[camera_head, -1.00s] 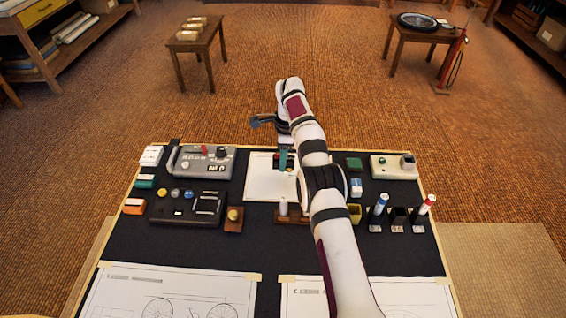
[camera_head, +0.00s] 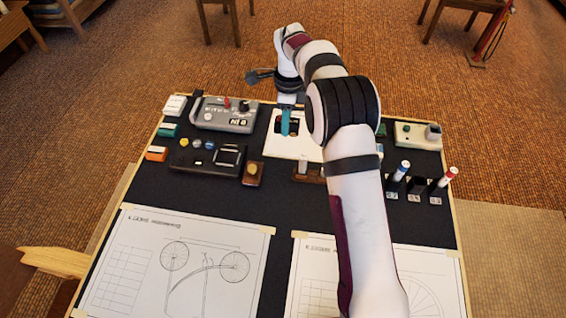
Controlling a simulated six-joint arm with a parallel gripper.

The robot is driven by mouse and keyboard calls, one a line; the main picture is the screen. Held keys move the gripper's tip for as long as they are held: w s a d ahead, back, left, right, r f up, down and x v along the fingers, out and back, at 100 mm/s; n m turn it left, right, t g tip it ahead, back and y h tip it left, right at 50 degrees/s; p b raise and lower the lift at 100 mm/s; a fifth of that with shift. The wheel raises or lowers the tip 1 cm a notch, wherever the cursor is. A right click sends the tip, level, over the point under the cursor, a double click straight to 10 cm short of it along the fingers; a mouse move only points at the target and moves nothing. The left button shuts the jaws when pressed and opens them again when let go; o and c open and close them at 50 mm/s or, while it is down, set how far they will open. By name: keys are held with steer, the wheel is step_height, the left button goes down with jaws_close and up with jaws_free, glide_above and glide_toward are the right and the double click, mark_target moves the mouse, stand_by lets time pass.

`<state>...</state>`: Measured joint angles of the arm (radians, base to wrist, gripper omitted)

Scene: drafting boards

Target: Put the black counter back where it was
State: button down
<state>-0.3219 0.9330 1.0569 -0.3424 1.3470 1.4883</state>
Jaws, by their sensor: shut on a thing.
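My gripper (camera_head: 287,126) points down over the white sheet (camera_head: 281,147) at the back middle of the board. A teal upright part shows at its tip with dark shapes on both sides. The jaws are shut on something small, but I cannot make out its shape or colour. I cannot pick out the black counter with certainty. A black tray (camera_head: 195,165) stands to the left, with a row of small round pieces along its back: a yellow one (camera_head: 184,142) and a blue one (camera_head: 209,145) among them. My arm hides part of the board's right side.
A grey device (camera_head: 224,117) stands behind the tray. A brown block with a yellow top (camera_head: 253,173) is right of it. A brown rack (camera_head: 308,176) with a pale peg stands before the sheet. Marker holders (camera_head: 417,188) stand at right. Drawings (camera_head: 180,262) cover the front.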

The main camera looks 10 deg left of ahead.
glide_above(278, 177)
step_height(278, 177, down, 9)
steer(key=shift+f, duration=0.1)
steer(key=shift+f, duration=0.2)
steer(key=shift+c, duration=2.4)
jaws_free()
steer(key=shift+f, duration=0.15)
